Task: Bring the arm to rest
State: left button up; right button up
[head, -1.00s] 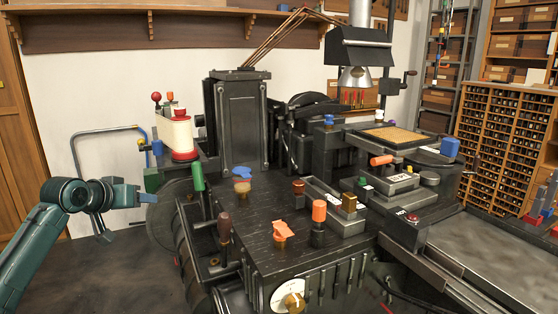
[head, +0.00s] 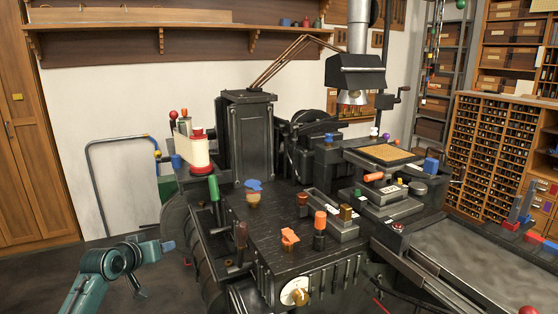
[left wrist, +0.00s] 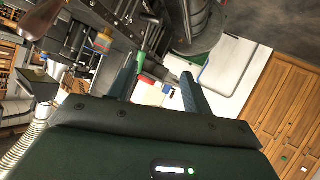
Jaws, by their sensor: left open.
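My left arm (head: 98,268) comes in at the lower left of the head view. Its left gripper (head: 152,250) is beside the left side of the dark type-casting machine (head: 280,220), apart from the work surface as far as I can see. In the left wrist view the left gripper (left wrist: 158,86) has two dark green fingers spread apart, with nothing held between them. The machine's dark parts and a lever show beyond the fingers, tilted in that view. My right gripper is not in view.
A bent metal rail (head: 92,185) stands by the wall. A wooden cabinet (head: 35,130) is at the left. The floor between cabinet and machine looks clear.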

pick_arm(q)
jog(key=w+a+r+m+t+y, duration=0.2)
jog(key=a+r+m+t+y, duration=0.25)
jog(key=r, duration=0.35)
jog(key=s+d+f+m+g+h, duration=0.1)
jog(key=s+d+f+h, duration=0.1)
jog(key=s+d+f, duration=0.55)
jog(key=s+d+f+g+h, duration=0.2)
jog(key=s+d+f, duration=0.2)
jog(key=s+f, duration=0.7)
jog(key=s+d+f+g, duration=0.1)
jog(key=s+d+f, duration=0.1)
jog(key=s, duration=0.5)
jog(key=s+d+f+g+h, duration=0.1)
jog(key=s+d+f, duration=0.2)
jog(key=s, duration=0.4)
jog(key=s+d+f+g+h, duration=0.1)
jog(key=s+d+f, duration=0.2)
jog(key=s, duration=0.4)
jog(key=shift+d+f+n, duration=0.15)
jog(key=shift+d+n, duration=0.3)
jog(key=shift+d, duration=0.45)
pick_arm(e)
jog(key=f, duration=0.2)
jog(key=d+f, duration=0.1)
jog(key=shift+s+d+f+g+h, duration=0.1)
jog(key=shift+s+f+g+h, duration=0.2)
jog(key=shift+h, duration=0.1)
